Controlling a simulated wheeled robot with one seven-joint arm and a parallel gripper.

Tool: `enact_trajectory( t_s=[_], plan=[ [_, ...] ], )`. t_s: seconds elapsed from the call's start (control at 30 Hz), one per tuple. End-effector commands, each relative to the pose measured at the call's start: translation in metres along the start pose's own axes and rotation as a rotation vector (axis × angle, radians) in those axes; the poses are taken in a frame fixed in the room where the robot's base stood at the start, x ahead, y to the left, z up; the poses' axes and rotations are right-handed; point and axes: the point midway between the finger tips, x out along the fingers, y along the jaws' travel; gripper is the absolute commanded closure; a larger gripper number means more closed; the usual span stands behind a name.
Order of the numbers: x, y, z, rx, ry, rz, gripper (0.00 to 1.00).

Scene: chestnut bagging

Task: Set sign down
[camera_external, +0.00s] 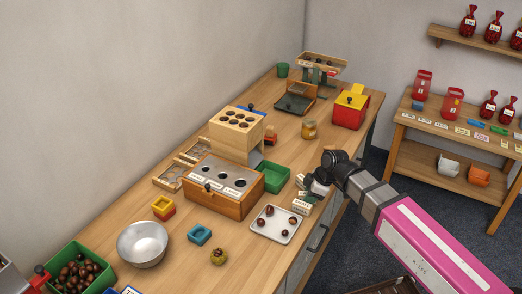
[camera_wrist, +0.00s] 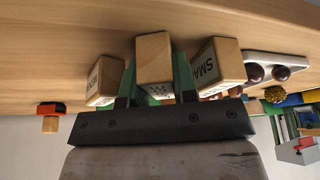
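Three wooden sign blocks with printed faces show in the wrist view: a middle sign (camera_wrist: 153,62), a left sign (camera_wrist: 106,80), and a right sign (camera_wrist: 222,62) whose visible letters begin "SMA". My gripper (camera_wrist: 155,82) has its green fingers against both sides of the middle sign. The middle sign is close to the wooden tabletop; I cannot tell whether it touches. In the external view my gripper (camera_external: 317,185) is low at the table's right edge, partly hiding the signs. One pale sign (camera_external: 302,205) shows just in front of it.
A white tray (camera_external: 268,236) with several chestnuts lies just left of the signs. A green bin (camera_external: 274,178) and the wooden box with round holes (camera_external: 215,197) stand behind it.

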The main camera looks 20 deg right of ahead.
Motion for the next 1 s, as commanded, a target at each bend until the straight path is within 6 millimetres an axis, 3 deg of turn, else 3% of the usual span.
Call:
enact_trajectory(
  t_s=[0.47, 0.8, 1.0],
  plan=[
    [-0.005, 0.000, -0.002, 0.000, 0.000, 0.000, 0.99],
    [-0.037, 0.000, -0.015, 0.000, 0.001, 0.001, 0.99],
    [-0.055, -0.040, -0.035, -0.004, 0.000, 0.000, 0.99]
  ],
)
